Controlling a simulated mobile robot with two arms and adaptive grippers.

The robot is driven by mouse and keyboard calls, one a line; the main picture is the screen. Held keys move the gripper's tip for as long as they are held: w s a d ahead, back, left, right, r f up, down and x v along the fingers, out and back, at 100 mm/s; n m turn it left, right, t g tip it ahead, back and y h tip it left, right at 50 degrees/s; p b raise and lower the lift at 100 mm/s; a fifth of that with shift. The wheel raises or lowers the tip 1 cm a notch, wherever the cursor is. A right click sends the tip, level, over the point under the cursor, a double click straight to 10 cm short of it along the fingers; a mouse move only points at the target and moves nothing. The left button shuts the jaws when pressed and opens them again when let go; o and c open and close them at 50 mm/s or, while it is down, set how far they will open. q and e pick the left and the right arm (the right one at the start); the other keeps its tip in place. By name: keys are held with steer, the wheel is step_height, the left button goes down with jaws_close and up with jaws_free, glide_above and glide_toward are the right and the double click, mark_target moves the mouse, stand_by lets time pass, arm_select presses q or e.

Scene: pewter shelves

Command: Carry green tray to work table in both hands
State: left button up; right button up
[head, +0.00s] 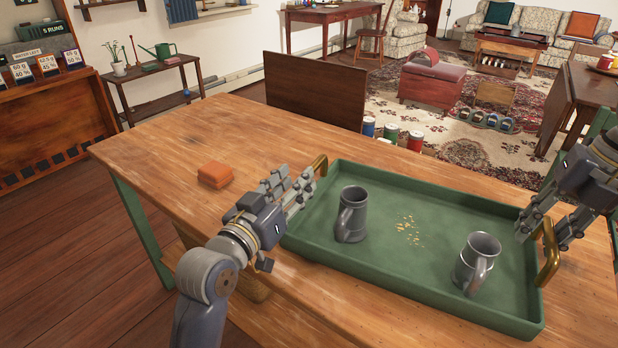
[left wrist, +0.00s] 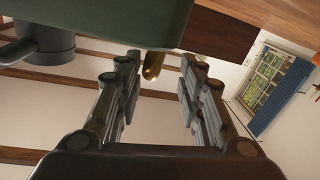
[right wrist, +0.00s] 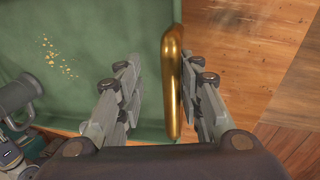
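The green tray (head: 390,275) lies on the wooden table (head: 215,130); the head view does not show clearly whether its whole underside touches. Two grey mugs, the left mug (head: 351,215) and the right mug (head: 477,262), stand upright in it. My left gripper (head: 296,186) is by the left brass handle (head: 321,164); in the left wrist view the handle (left wrist: 153,65) shows between the spread fingertips. My right gripper (head: 546,230) is at the right brass handle (head: 549,264); in the right wrist view the handle (right wrist: 172,80) runs between its open fingers.
Yellow flecks (head: 409,231) lie on the tray floor. An orange-brown block (head: 215,175) sits on the table left of my left gripper. Several cans (head: 390,132) stand beyond the table's far edge. The table's left part is mostly clear.

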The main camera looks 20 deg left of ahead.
arm_select(q)
steer(key=s, duration=0.3)
steer(key=shift+s+a, duration=0.2)
steer(key=shift+s, duration=0.15)
arm_select(e)
steer(key=shift+r, duration=0.1)
arm_select(q)
steer(key=shift+f, duration=0.1)
arm_select(e)
step_height(320, 180, up, 12)
steer(key=d, duration=0.2)
steer(key=shift+s+d+f, duration=0.15)
steer(key=shift+f, duration=0.05)
